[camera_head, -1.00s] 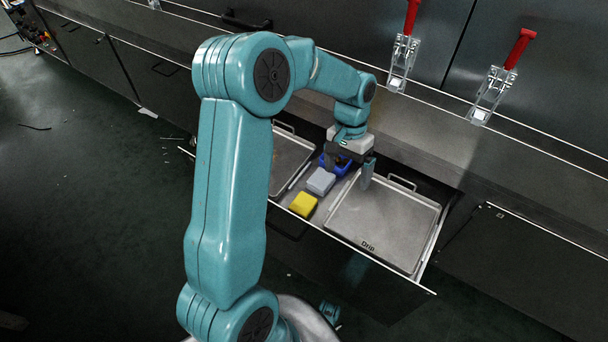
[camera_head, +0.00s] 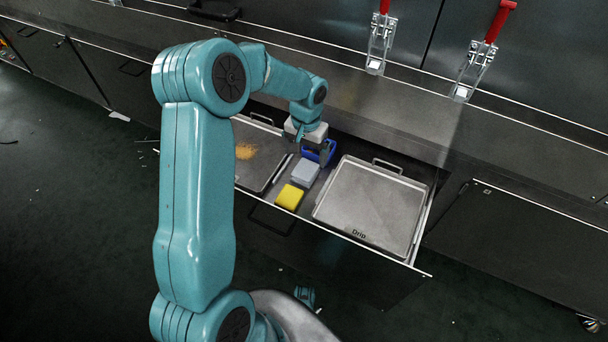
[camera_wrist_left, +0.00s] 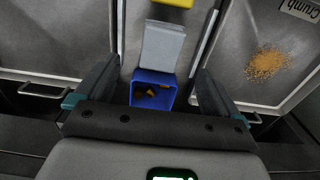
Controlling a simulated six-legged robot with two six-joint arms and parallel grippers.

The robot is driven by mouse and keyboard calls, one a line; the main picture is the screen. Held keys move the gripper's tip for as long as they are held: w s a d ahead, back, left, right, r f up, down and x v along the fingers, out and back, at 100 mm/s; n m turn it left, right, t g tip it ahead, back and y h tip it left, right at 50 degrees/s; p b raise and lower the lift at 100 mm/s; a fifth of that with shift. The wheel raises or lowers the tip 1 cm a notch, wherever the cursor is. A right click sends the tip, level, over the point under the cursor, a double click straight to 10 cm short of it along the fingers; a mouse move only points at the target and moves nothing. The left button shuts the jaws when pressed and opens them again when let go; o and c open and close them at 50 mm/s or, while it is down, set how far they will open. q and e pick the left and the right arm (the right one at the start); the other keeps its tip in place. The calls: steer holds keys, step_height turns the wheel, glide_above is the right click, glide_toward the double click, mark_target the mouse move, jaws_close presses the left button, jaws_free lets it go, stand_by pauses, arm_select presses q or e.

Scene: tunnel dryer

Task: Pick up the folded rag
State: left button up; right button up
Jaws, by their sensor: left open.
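The folded rag looks like the light grey-blue folded pad (camera_head: 306,172) in the open drawer, between a yellow block and a blue bin. In the left wrist view the rag (camera_wrist_left: 162,46) lies flat, ahead of my fingers and near the middle. My left gripper (camera_head: 311,149) is open and empty above the blue bin, just behind the rag. In the left wrist view my left gripper (camera_wrist_left: 156,68) has a finger on each side of the blue bin and the rag's near end. Its height above them is hard to tell.
The blue bin (camera_wrist_left: 143,77) holds some orange-brown bits. The yellow block (camera_head: 290,196) lies at the rag's front. A tray marked "Drip" (camera_head: 368,205) is right of the rag; a tray with orange crumbs (camera_head: 255,172) is left. The drawer's front wall (camera_head: 400,262) borders them.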

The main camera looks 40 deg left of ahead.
mark_target(306, 169)
arm_select(q)
step_height(306, 169, down, 3)
steer(key=shift+r, duration=0.15)
step_height(306, 169, down, 5)
steer(key=b, duration=0.2)
steer(key=shift+w+a+b, duration=0.15)
steer(key=shift+b, duration=0.2)
steer(key=c, duration=1.1)
